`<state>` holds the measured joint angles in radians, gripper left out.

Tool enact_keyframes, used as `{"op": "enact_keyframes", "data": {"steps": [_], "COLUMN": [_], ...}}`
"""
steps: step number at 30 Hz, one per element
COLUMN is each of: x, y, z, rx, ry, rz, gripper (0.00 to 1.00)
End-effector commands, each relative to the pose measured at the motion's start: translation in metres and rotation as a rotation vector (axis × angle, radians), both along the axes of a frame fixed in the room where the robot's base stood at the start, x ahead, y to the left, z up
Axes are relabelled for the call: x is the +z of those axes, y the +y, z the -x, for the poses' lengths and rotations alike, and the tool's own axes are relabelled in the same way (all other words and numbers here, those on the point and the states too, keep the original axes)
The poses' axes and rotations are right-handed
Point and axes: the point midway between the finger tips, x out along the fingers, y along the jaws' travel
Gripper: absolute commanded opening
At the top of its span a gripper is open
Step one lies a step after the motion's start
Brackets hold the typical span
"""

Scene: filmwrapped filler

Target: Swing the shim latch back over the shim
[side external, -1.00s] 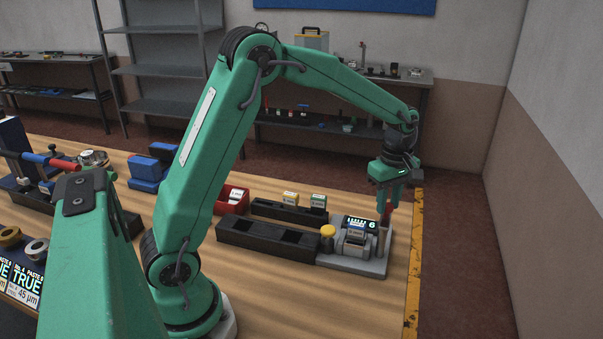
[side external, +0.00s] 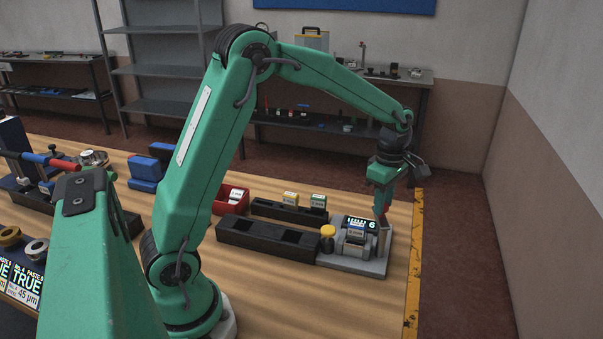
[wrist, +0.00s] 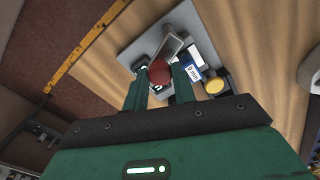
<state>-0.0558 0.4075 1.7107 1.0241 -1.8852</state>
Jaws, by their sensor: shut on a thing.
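The shim latch has a red ball knob (wrist: 160,72), which also shows small in the side external view (side external: 386,215). A grey bar (wrist: 174,47) lies just beyond the knob; I cannot tell for certain whether it is the latch arm. My gripper (wrist: 163,87) is shut on the knob, one green finger on each side. In the side external view my gripper (side external: 384,207) points down at the right end of the fixture. A block with a blue and white label (wrist: 190,72), likely the shim, sits beside the knob. My fingers hide part of the latch.
The grey fixture base (side external: 378,268) carries a lit display (side external: 358,222) and a yellow knob (side external: 327,231). A long black rack (side external: 265,240) stands to its left, with a red bin (side external: 233,202) behind. The yellow-striped table edge (side external: 413,265) is close on the right.

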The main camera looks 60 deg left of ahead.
Motion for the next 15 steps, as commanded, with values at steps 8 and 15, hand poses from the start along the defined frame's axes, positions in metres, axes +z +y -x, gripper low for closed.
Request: {"op": "enact_keyframes", "data": {"steps": [8,15], "x": [0.001,0.001], "y": [0.002,0.002], "z": [0.008,0.014], "rx": [0.261,0.488], "ry": [-0.001,-0.002], "rz": [-0.001,0.0], "gripper": [0.0,0.0]}}
